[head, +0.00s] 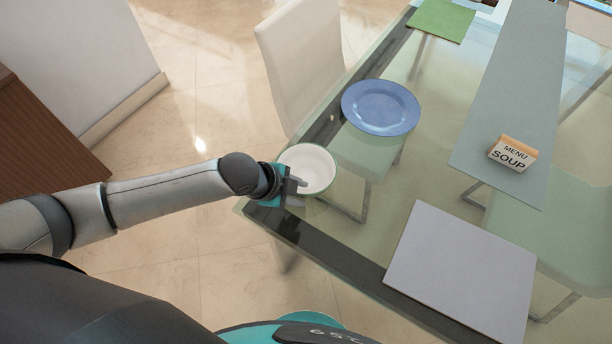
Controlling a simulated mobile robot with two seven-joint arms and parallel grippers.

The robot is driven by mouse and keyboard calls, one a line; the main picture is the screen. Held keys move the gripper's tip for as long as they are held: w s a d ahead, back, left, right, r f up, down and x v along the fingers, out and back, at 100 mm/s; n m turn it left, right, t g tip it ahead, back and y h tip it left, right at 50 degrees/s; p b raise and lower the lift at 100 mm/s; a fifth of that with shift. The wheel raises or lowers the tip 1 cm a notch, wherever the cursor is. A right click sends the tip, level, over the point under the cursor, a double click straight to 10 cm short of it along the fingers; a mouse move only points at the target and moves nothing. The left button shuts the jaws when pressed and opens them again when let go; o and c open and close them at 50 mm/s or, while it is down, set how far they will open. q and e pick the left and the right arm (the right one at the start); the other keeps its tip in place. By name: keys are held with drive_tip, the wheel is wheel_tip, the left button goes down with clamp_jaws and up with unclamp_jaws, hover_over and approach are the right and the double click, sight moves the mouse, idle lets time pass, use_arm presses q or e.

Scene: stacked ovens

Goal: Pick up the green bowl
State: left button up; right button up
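The green bowl (312,166) has a white inside and a thin green rim. It is at the near left edge of the glass table, left of and nearer than the blue plate. My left gripper (294,188) is at the bowl's near left side, with its fingers close to or touching the rim. The hand hides part of that side, and I cannot tell whether the fingers are closed on it. My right gripper is out of view.
A blue plate (380,106) lies beyond the bowl on the glass table (425,165). A grey placemat (462,270) lies at the near right. A white chair (300,60) stands at the table's left side.

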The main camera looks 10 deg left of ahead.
use_arm(q)
drive_tip(key=shift+w+d+f, duration=0.25)
drive_tip(key=shift+w+f, duration=0.1)
drive_tip(key=shift+f, duration=0.25)
drive_tip(key=shift+c, duration=0.2)
clamp_jaws()
idle(0.8)
